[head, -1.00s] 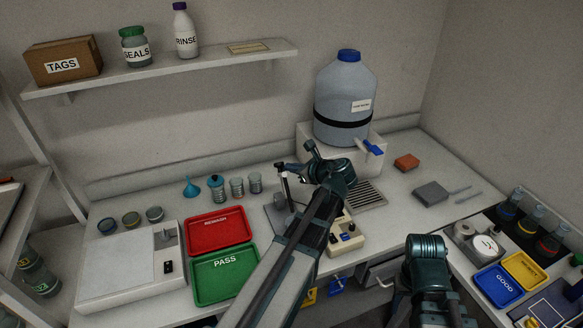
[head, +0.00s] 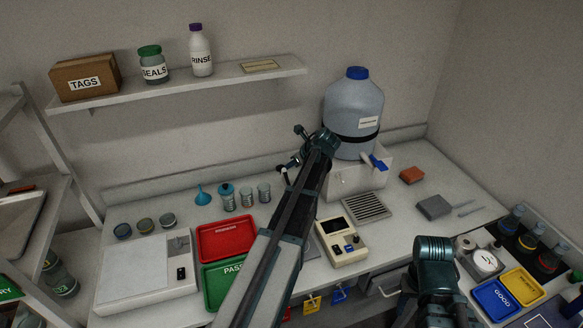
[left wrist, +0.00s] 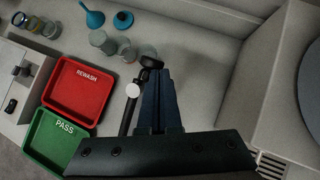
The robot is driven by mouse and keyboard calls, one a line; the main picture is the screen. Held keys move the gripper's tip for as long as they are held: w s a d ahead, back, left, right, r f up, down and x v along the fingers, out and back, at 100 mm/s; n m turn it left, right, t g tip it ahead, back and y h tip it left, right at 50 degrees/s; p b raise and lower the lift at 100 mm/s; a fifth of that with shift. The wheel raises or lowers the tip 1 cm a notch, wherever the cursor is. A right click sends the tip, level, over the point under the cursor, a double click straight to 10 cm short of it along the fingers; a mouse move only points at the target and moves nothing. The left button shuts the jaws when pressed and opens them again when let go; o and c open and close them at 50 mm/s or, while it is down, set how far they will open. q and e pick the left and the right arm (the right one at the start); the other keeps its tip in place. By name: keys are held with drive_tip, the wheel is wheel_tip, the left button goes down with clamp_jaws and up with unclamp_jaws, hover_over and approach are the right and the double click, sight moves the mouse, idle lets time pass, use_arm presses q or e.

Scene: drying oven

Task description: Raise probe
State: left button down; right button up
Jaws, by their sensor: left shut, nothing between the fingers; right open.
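The probe stand shows in the head view as a dark head on a pale post (head: 285,176), mostly hidden behind my left arm. In the left wrist view it shows as a black arm (left wrist: 127,117) with a white round cap and a black knob at its far end. My left gripper (left wrist: 161,76) is shut and empty, its fingers close beside the black arm and knob; I cannot tell whether they touch. In the head view its fingertips are hidden by the wrist. My right gripper (head: 434,300) is open at the bottom, its fingers hard to make out.
A beige meter (head: 340,241) stands right of my left arm. A red REWASH tray (head: 226,239) and a green PASS tray (head: 215,290) lie left. A large blue-capped jug (head: 353,105) stands behind, close to my left arm. Small jars (head: 246,197) stand at the back.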

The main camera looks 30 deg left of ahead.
use_arm(q)
drive_tip(key=shift+w+a, duration=0.1)
drive_tip(key=shift+a, duration=0.05)
idle(0.3)
drive_tip(key=d+f+p+v, duration=0.1)
drive_tip(key=p+v, duration=0.7)
drive_tip(key=v, duration=0.5)
drive_tip(key=shift+d+p, duration=0.35)
drive_tip(key=shift+f, duration=0.1)
drive_tip(key=s+d+f+n+h+b, duration=0.2)
drive_tip(key=s+d+f+n, duration=0.3)
drive_tip(key=s+d, duration=0.3)
drive_tip(key=s+d+f+n+g+h+b, duration=0.1)
drive_tip(key=s+d+f+n+h+b, duration=0.1)
drive_tip(key=s+d+f+n+b, duration=0.3)
drive_tip(key=s+d+f+n+g+h+b, duration=0.1)
drive_tip(key=s+d+f+n, duration=0.4)
drive_tip(key=s+d, duration=0.7)
drive_tip(key=d+n+h+b, duration=0.1)
drive_tip(key=d+n+b, duration=0.1)
drive_tip(key=d, duration=0.2)
drive_tip(key=shift+f+h, duration=0.25)
drive_tip(key=shift+h, duration=0.15)
